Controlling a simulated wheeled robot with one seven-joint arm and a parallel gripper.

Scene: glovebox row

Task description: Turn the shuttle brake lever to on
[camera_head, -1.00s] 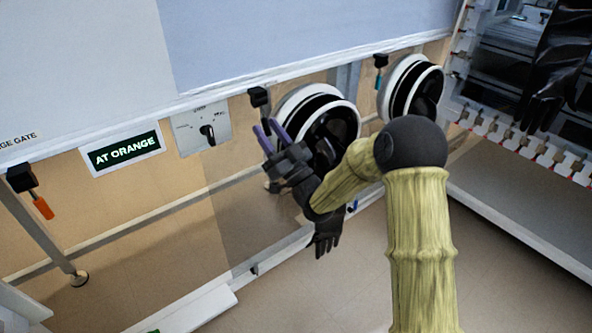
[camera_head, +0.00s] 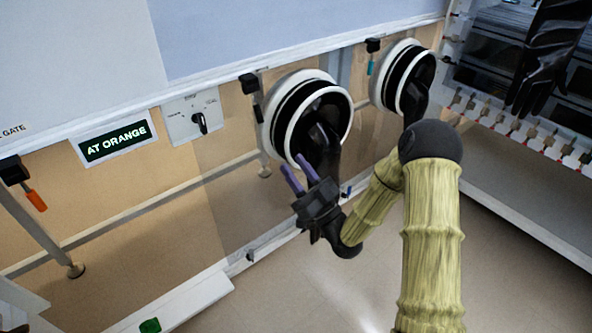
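A white plate (camera_head: 192,117) on the front panel carries a black rotary handle (camera_head: 200,123) that points roughly downward. Its small labels are too small to read, so I cannot tell whether this is the shuttle brake lever. Hanging levers also show: one with an orange grip (camera_head: 36,200), a dark one (camera_head: 257,105) beside the glove port and one with a teal grip (camera_head: 371,62). My gripper (camera_head: 293,163), with purple fingers, is in front of the lower part of the nearer glove port, right of and below the plate.
A sign (camera_head: 114,141) reads "AT ORANGE". Two round glove ports (camera_head: 320,115) (camera_head: 404,80) with black gloves stick out on the right. A metal leg (camera_head: 45,225) and a low white rail (camera_head: 180,298) stand below the panel. The floor (camera_head: 300,280) at front is open.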

